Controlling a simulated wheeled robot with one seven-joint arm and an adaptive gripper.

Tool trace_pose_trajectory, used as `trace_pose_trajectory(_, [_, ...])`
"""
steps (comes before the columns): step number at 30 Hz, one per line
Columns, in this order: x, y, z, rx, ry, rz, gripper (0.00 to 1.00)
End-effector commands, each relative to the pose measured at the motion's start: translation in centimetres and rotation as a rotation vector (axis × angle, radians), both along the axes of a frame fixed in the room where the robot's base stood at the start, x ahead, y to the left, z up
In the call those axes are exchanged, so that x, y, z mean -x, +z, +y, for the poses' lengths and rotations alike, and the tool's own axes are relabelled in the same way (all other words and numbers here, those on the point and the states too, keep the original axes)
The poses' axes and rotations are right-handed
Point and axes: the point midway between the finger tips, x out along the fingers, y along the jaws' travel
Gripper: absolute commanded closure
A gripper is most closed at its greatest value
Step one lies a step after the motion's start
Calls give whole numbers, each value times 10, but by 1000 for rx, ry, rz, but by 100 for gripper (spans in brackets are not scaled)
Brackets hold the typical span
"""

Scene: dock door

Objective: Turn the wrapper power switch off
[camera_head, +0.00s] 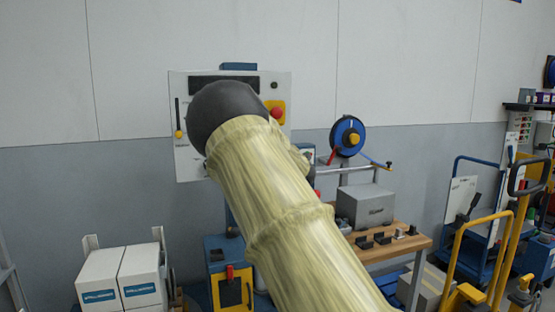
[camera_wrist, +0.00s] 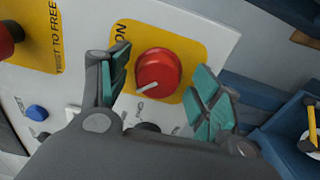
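A red round switch knob (camera_wrist: 157,72) on a yellow plate (camera_wrist: 187,38) fills the middle of the wrist view. My gripper (camera_wrist: 162,88) is open, with one teal-padded finger on each side of the knob. A gap shows on both sides, wider at the right. In the head view the white control panel (camera_head: 187,160) hangs on the wall, and my arm hides its middle and my fingers.
In the wrist view, a second red button (camera_wrist: 8,38) on a yellow "twist to free" plate and a blue button (camera_wrist: 37,112) lie left of the knob. In the head view, a workbench (camera_head: 412,242) with a grey box (camera_head: 365,207) stands right of the panel; white cartons (camera_head: 140,275) stand lower left.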

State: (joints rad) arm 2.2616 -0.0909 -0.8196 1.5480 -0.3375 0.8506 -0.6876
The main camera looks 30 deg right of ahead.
Motion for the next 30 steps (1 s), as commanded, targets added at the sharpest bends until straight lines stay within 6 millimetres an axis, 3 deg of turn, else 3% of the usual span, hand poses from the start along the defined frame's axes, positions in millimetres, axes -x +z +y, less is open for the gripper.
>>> trace_pose_trajectory(6, [2, 1, 0, -1, -1, -1, 36])
trace_pose_trajectory(11, [15, 1, 3, 0, -1, 0, 36])
trace_pose_trajectory(24, [89, 1, 21, -1, -1, -1, 36])
trace_pose_trajectory(30, [110, 0, 27, 0, 0, 0, 36])
